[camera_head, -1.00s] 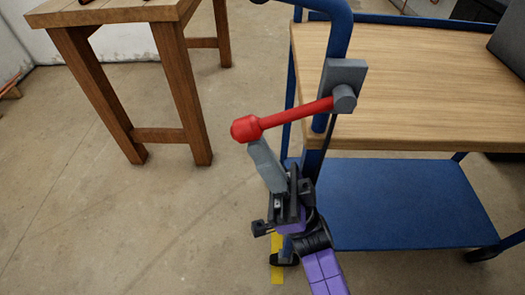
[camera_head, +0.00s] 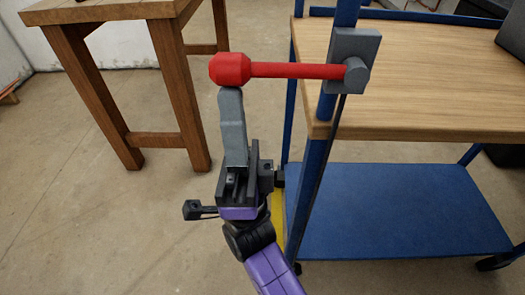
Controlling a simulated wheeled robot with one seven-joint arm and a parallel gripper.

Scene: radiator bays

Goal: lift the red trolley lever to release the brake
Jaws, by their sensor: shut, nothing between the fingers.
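The red trolley lever (camera_head: 300,71) has a thick red knob at its left end. It sticks out to the left, about level, from a grey pivot block (camera_head: 355,62) on the trolley's blue upright. My gripper (camera_head: 231,92) is shut and empty, pointing up. Its fingertips are directly under the knob and appear to touch its underside. The fingers are not around the lever.
The trolley has a wooden top (camera_head: 440,80) and a blue lower shelf (camera_head: 400,210), to the right of my arm. A wooden workbench (camera_head: 110,12) stands at the upper left. The floor between them is clear.

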